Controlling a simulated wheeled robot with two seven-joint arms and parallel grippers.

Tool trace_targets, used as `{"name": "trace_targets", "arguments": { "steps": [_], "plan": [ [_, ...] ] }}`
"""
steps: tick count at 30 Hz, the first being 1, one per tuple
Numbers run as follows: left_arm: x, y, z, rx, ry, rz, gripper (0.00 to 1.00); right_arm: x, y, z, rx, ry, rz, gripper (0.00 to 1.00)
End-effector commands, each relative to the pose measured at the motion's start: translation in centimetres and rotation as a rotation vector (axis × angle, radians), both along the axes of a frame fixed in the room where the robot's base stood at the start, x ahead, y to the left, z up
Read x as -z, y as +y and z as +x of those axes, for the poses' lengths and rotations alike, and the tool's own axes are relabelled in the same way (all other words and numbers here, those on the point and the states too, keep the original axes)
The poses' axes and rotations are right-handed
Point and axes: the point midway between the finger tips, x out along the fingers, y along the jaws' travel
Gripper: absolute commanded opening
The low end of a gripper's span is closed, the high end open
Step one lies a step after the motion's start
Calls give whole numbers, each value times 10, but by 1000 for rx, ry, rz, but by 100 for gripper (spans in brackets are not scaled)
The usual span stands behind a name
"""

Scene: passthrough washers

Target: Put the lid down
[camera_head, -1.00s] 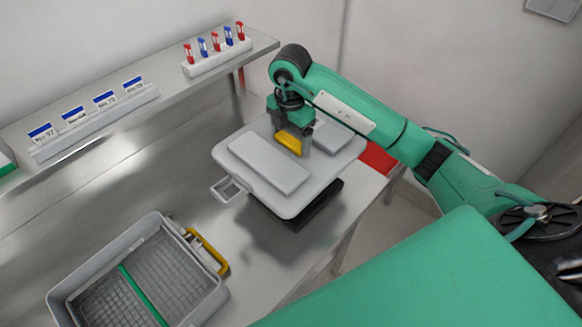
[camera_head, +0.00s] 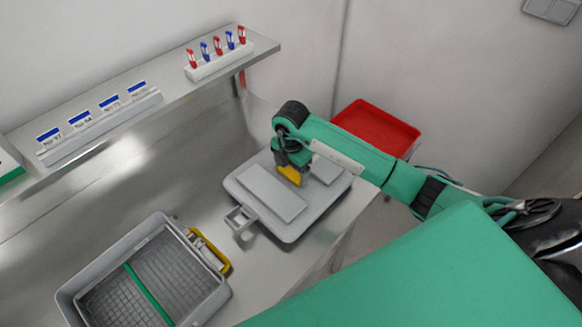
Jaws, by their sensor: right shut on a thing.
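The lid (camera_head: 318,203) is a light grey slab with raised panels, a yellow handle (camera_head: 289,175) and a grey loop at its left edge. It lies low over the steel table at the centre right; I cannot tell whether it touches the surface. My right gripper (camera_head: 288,172) is above the lid, shut on its yellow handle; the fingertips are partly hidden. My left gripper is not in view.
A grey basket (camera_head: 75,297) with a green divider and yellow handle stands at the lower left. A red tray (camera_head: 375,128) is beyond the table. A shelf (camera_head: 262,48) with cards and red and blue clips runs along the wall. The table (camera_head: 190,200) between is bare.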

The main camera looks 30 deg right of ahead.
Motion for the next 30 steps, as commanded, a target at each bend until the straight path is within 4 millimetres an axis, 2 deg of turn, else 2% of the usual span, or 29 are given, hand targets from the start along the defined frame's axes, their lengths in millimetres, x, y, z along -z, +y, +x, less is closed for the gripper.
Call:
{"name": "trace_targets", "arguments": {
  "steps": [9, 10, 12, 21, 23, 26, 30],
  "plan": [
    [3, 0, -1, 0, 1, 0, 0, 3, 0, 1, 0, -3, 1, 34],
    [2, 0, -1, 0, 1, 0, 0, 2, 0, 0, 0, 0, 0, 87],
    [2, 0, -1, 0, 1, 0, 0, 2, 0, 0, 0, 0, 0, 100],
    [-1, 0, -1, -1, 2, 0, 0, -2, 0, 0, 0, -1, 0, 100],
    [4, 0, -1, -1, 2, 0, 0, -5, 0, 1, -1, -3, 1, 100],
    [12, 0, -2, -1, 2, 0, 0, -20, 0, 1, -1, -5, 1, 100],
    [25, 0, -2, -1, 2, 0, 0, -52, 0, 2, -1, -7, 0, 100]
  ]
}}
